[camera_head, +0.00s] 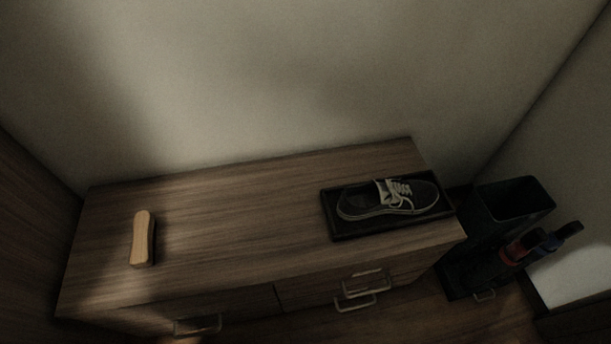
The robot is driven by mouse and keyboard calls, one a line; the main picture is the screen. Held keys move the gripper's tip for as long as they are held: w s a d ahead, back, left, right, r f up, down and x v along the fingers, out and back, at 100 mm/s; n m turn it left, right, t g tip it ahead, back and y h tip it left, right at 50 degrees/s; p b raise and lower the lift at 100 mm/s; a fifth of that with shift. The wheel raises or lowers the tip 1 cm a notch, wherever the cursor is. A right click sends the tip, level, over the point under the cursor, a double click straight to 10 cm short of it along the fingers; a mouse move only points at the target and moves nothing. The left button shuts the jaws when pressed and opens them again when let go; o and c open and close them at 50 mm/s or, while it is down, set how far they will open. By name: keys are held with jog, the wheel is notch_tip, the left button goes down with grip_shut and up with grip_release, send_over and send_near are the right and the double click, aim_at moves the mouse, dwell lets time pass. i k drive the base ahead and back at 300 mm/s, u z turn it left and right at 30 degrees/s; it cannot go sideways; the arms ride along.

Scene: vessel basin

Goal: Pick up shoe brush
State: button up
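The shoe brush (142,239) has a light wooden, rounded, elongated body. It lies at the left end of the dark wooden cabinet top, its long side running roughly from back to front. Its bristles cannot be made out. My gripper is not in view, and nothing touches the brush.
The cabinet top (236,222) is clear between the brush and a dark tray (345,229) holding a dark sneaker (386,200). Walls stand behind and at the left. Drawer handles (360,284) project at the front. A black bin (511,203) and dark umbrella-like items (537,241) stand right.

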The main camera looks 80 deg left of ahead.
aim_at(143, 253)
jog(key=u, duration=2.65)
jog(key=k, duration=0.35)
jog(key=u, duration=0.75)
jog(key=i, duration=0.45)
